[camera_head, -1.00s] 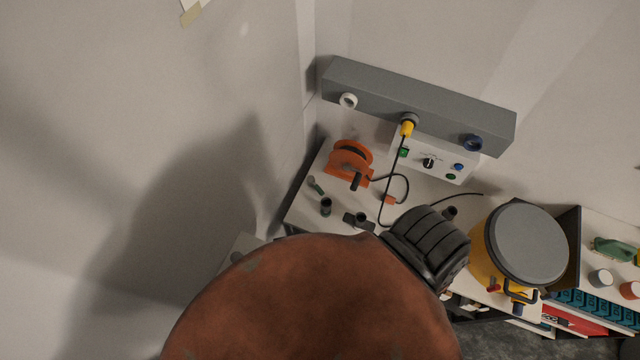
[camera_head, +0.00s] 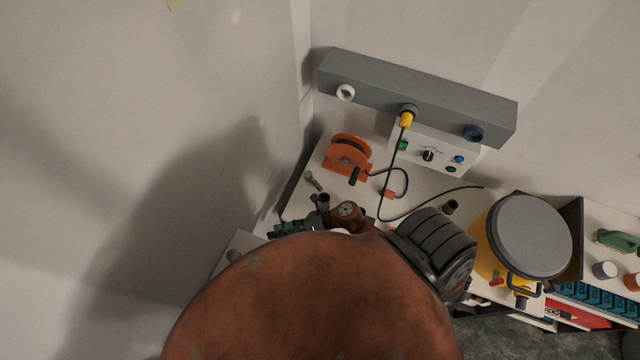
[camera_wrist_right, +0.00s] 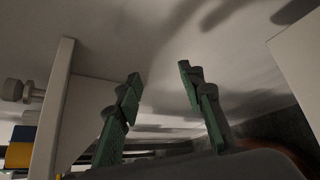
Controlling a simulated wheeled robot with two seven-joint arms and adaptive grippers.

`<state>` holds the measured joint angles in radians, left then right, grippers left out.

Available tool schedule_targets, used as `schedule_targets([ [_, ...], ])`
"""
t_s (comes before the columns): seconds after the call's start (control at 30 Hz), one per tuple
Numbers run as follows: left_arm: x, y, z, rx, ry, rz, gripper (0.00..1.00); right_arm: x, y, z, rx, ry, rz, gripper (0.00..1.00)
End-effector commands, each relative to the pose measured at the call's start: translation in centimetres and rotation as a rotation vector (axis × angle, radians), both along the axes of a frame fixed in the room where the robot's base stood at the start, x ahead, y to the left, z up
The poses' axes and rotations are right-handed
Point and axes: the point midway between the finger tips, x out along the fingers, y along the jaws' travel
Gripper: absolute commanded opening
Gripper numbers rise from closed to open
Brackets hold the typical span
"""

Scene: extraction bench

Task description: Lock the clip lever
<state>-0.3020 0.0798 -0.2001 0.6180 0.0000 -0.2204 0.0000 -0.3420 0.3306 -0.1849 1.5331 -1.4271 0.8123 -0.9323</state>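A yellow canister (camera_head: 487,258) with a round grey lid (camera_head: 531,236) stands at the right of the bench in the head view. A dark loop-shaped clip lever (camera_head: 524,288) sits on its front side; I cannot tell whether it is locked. My right gripper (camera_head: 284,229) is at the bench's left part, well left of the canister, and partly hidden by my arm. In the right wrist view its two green-padded fingers (camera_wrist_right: 160,82) stand apart with nothing between them. My left gripper is not in view.
An orange reel (camera_head: 347,158), a white control box (camera_head: 433,152) and a black cable (camera_head: 386,200) lie behind my arm. A grey duct (camera_head: 415,95) runs along the wall. A teal rack (camera_head: 600,304) is right of the canister. Small dark cylinders stand near my gripper.

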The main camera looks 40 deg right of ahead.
Motion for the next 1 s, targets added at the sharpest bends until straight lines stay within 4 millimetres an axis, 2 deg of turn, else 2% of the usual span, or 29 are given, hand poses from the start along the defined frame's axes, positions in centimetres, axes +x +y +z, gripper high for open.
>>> schedule_targets([
  [0.03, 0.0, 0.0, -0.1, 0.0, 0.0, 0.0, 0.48, 1.4, -1.6, 0.8, -0.012, -0.032, -0.033, 0.36],
  [0.2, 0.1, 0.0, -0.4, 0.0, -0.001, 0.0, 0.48, 5.1, -7.0, 3.6, -0.055, -0.137, -0.134, 0.36],
  [0.47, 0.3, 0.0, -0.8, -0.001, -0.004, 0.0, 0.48, 9.4, -15.4, 8.6, -0.142, -0.278, -0.268, 0.36],
  [0.8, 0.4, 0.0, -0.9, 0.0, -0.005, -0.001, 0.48, 9.6, -13.1, 7.3, -0.206, -0.111, -0.139, 0.36],
  [1.0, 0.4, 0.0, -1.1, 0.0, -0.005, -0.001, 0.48, 8.8, -13.2, 5.3, -0.299, 0.03, -0.084, 0.36],
])
